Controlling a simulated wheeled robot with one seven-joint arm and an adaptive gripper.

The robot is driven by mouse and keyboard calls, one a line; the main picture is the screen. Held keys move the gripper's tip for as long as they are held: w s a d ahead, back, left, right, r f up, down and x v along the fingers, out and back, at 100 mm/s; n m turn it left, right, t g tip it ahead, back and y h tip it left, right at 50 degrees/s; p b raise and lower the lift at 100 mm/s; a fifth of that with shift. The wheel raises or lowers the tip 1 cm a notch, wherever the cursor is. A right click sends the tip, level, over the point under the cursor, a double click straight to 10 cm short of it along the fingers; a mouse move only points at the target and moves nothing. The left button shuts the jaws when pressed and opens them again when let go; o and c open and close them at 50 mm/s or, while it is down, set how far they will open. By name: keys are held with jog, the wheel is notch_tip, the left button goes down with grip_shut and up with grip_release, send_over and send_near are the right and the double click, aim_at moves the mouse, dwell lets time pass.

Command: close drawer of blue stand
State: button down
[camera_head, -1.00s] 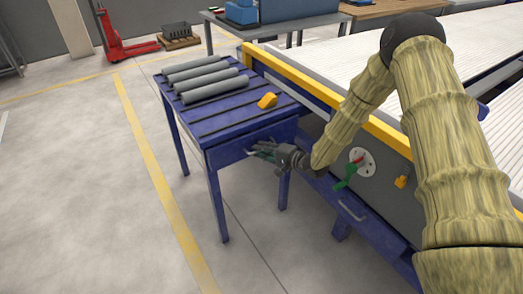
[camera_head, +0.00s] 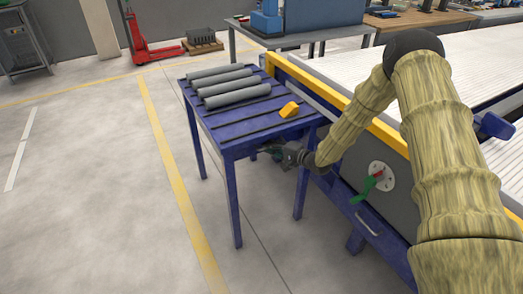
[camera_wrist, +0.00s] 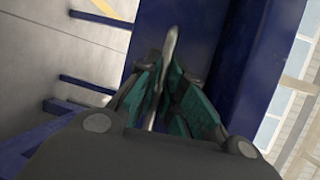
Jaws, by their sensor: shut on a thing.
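The blue stand (camera_head: 222,140) is a table-like frame at the middle left of the head view. My gripper (camera_head: 270,152) is at its near side, just under the top. In the wrist view, the green-padded fingers (camera_wrist: 172,92) are shut on a thin silver handle (camera_wrist: 172,42). The handle is in front of a blue panel (camera_wrist: 205,25), which looks like the drawer front. My gripper and arm partly hide this side in the head view, and I cannot tell how far the drawer is out.
Several grey pipes (camera_head: 238,94) and a yellow piece (camera_head: 289,110) lie on the stand's top. A conveyor with a yellow rail (camera_head: 294,77) stands close on the right. A green-handled switch (camera_head: 368,183) is on its side. The floor at left is clear.

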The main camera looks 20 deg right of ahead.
jog(key=shift+w+r, duration=0.1)
jog(key=shift+w, duration=0.05)
jog(key=c, duration=1.8)
grip_release()
jog(key=shift+w, duration=0.1)
jog(key=v, duration=1.2)
jog(key=shift+d, duration=0.1)
